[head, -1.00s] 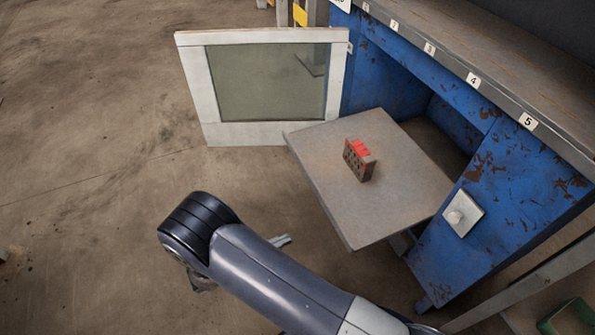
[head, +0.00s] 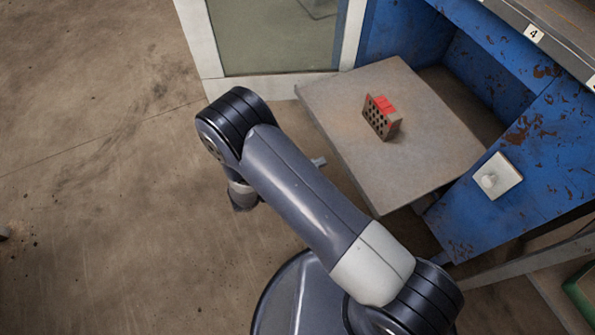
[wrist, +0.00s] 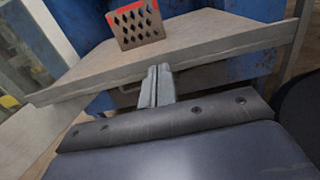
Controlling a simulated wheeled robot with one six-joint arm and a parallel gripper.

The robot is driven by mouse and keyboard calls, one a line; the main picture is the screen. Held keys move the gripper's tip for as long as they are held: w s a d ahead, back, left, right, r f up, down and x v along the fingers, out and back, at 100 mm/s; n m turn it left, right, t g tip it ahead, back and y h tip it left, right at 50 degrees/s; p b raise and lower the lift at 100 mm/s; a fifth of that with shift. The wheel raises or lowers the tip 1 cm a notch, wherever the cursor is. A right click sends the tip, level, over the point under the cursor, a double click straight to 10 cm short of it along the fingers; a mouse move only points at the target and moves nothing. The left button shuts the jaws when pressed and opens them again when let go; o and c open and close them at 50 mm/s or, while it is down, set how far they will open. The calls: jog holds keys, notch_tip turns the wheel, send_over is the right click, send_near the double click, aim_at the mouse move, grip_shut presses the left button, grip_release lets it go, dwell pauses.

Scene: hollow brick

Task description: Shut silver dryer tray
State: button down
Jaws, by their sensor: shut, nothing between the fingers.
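The silver tray (head: 400,150) is a flat grey slab sticking out of the blue dryer (head: 545,175). A hollow brick (head: 381,119) with a red top stands upright on it; its holed face shows in the wrist view (wrist: 136,25). My gripper (wrist: 157,75) is shut and empty, its fingers pointing at the tray's front edge (wrist: 215,50). I cannot tell whether they touch it. In the head view the fingertips (head: 319,162) poke out past my arm just left of the tray edge; my arm hides the rest of the gripper.
The dryer's white-framed glass door (head: 275,35) stands open behind the tray's left side. A white plate with a knob (head: 495,177) is on the blue front, right of the tray. A green item (head: 582,290) lies at the far right.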

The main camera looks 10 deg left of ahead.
aim_at(411, 127)
jog(key=shift+b+x, duration=0.35)
jog(key=shift+x, duration=1.75)
jog(key=shift+w+d, duration=0.1)
jog(key=b+x, duration=0.2)
jog(key=x, duration=2.6)
jog(key=shift+w+d, duration=0.1)
jog(key=shift+w, duration=0.1)
jog(key=shift+r, duration=0.15)
jog(key=shift+b, duration=0.3)
jog(key=p+v, duration=0.2)
jog(key=v, duration=1.2)
jog(key=shift+s, duration=0.2)
